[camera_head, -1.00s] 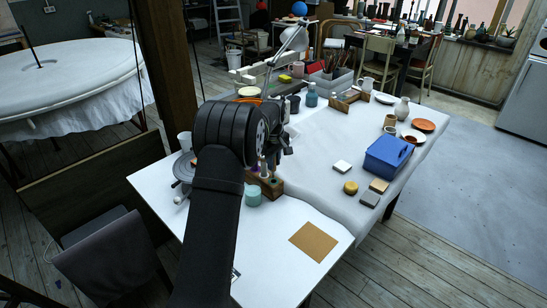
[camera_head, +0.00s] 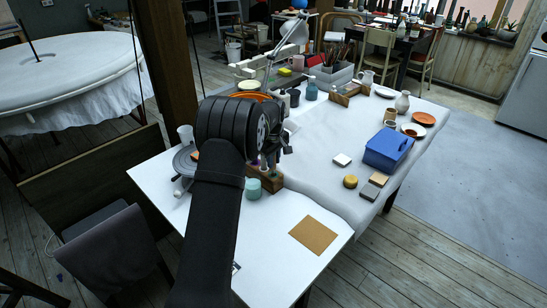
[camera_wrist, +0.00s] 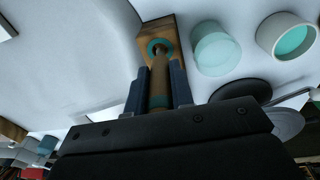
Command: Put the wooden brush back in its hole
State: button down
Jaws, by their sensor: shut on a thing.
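The wooden brush (camera_wrist: 159,88) is a brown stick held lengthwise between the two fingers of my gripper (camera_wrist: 162,84) in the wrist view. Its far end meets a teal-ringed hole (camera_wrist: 158,43) in the wooden holder block (camera_wrist: 170,30). I cannot tell how deep the end sits in the hole or whether it is just above it. In the head view, my gripper (camera_head: 266,157) is over the holder block (camera_head: 270,181) at the near part of the table. My arm hides much of the brush and block there.
A teal cup (camera_head: 253,188) stands close beside the block; a second, pale cup with a teal inside (camera_wrist: 288,37) shows in the wrist view. A grey round stand (camera_head: 184,160) is to the left. A blue box (camera_head: 388,150) stands right. The front table is mostly clear around a brown square (camera_head: 314,235).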

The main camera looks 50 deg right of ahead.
jog(key=shift+f, duration=1.35)
jog(key=shift+f, duration=0.25)
jog(key=c, duration=1.2)
grip_release()
jog(key=shift+o, duration=0.2)
notch_tip(320, 180, up, 17)
jog(key=a, duration=0.1)
jog(key=shift+s+r, duration=0.2)
jog(key=shift+s, duration=0.25)
jog(key=shift+a+f, duration=0.1)
jog(key=shift+f, duration=0.05)
jog(key=f, duration=1.1)
jog(key=w+d+f, duration=0.1)
jog(key=f, duration=0.5)
jog(key=shift+d, duration=0.1)
